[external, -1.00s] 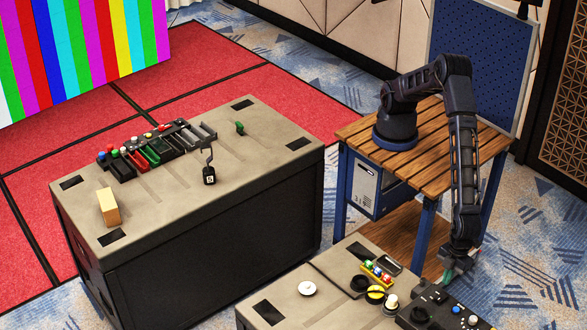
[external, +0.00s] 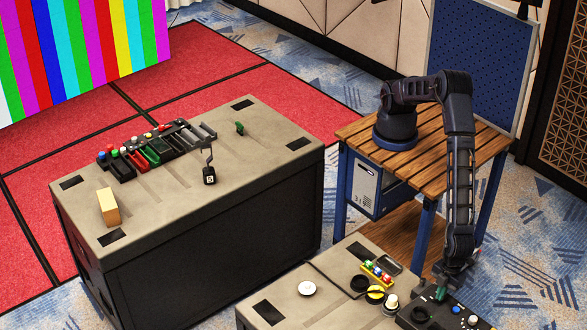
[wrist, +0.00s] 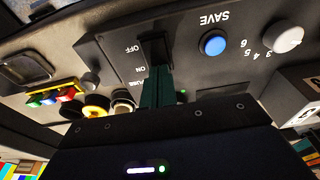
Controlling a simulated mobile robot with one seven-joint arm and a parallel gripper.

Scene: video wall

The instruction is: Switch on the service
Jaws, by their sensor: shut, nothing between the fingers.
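The black control panel (wrist: 205,68) has a black switch (wrist: 155,48) with OFF and ON labels, upside down in the wrist view. A small green light (wrist: 183,92) glows on the panel, beside my fingers. In the external view the panel (external: 467,309) is at the bottom right. My gripper (wrist: 158,80), with dark green fingers, is shut and empty, its tips at the ON end of the switch. I cannot tell if they touch it. It also shows low over the panel in the external view (external: 441,293). The switch's lower part is hidden behind the fingers.
A blue SAVE button (wrist: 213,45) and a white numbered knob (wrist: 288,38) sit beside the switch. A yellow block with coloured buttons (external: 377,273), a yellow-and-black button (external: 375,293) and a white disc (external: 307,288) are on the same desk. A larger console desk stands behind.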

